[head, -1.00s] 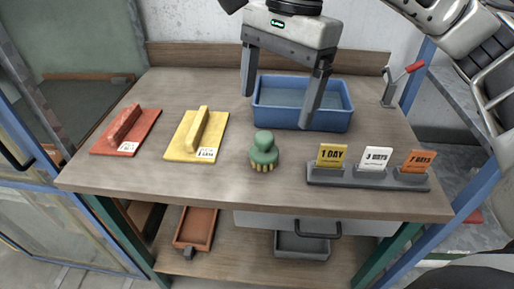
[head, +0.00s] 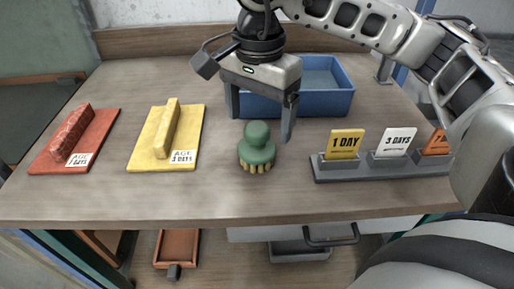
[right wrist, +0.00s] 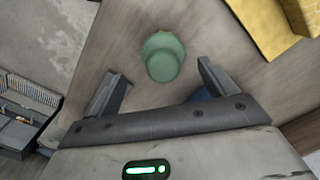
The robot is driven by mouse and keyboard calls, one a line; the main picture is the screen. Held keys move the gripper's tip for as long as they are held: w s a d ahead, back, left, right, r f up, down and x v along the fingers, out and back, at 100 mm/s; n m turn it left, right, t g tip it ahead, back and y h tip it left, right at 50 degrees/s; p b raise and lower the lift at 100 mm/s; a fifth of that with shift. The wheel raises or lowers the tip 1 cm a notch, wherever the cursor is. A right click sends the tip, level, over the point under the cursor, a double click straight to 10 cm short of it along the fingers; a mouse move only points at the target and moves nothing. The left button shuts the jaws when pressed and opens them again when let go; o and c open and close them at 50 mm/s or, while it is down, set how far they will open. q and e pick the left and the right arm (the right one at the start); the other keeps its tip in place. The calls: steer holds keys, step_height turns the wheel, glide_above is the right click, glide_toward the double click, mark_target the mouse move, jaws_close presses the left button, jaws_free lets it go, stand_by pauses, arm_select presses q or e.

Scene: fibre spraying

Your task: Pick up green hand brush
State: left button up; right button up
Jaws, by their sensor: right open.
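The green hand brush (head: 257,147) stands upright on the wooden workbench, knob up and pale bristles down. My right gripper (head: 261,130) is open, with its two fingers apart just behind and above the brush in the head view. In the right wrist view the brush (right wrist: 163,56) lies ahead of the open fingers (right wrist: 162,80), roughly midway between them and not held. The fingers do not appear to touch it. My left gripper is not in view.
A blue tray (head: 335,101) stands behind the gripper. A yellow float (head: 166,137) and a red float (head: 75,140) lie to the left. A grey holder (head: 352,171) with day cards stands to the right. Bare bench top lies in front of the brush.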

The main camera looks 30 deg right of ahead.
mark_target(258, 126)
steer(key=shift+w+d+f, duration=0.1)
steer(key=shift+w+f, duration=0.05)
steer(key=shift+f, duration=1.3)
steer(key=shift+w+f, duration=0.1)
steer(key=shift+f, duration=1.35)
steer(key=c, duration=1.1)
